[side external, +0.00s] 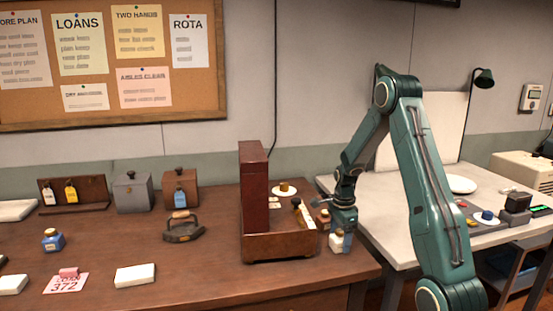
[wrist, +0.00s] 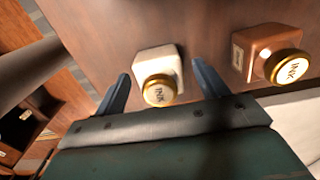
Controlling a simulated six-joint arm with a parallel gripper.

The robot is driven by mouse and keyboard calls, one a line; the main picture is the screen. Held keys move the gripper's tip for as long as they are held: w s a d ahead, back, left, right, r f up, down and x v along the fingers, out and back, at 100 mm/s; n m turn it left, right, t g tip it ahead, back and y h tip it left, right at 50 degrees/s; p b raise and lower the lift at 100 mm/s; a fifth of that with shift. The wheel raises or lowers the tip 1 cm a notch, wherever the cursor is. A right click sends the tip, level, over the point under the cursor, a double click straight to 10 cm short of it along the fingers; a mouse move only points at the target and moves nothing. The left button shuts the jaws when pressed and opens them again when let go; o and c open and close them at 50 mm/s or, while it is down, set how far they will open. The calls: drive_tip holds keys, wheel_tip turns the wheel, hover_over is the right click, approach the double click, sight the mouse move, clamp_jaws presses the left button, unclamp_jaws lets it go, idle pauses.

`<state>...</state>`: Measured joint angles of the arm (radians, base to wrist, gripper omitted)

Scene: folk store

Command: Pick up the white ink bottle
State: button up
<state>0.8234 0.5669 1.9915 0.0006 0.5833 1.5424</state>
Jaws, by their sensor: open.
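The white ink bottle (side external: 337,242) stands on the brown table near its right end, partly hidden by my gripper in the side view. In the wrist view the white ink bottle (wrist: 158,70) shows its gold cap marked INK. My gripper (side external: 343,240) points down over it. In the wrist view my gripper (wrist: 163,85) is open, with one finger to each side of the bottle. I cannot tell if either finger touches it. A brown ink bottle (wrist: 270,52) with a gold cap stands to the right, outside the fingers; it also shows in the side view (side external: 323,219).
A dark red wooden box with a tall panel (side external: 253,193) stands just left of my gripper. A grey table (side external: 385,210) lies to the right. A flat iron (side external: 183,228) and a blue ink bottle (side external: 53,240) stand further left. The brown table's front right is clear.

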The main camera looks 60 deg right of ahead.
drive_tip(key=shift+f, duration=0.45)
drive_tip(key=c, duration=1.1)
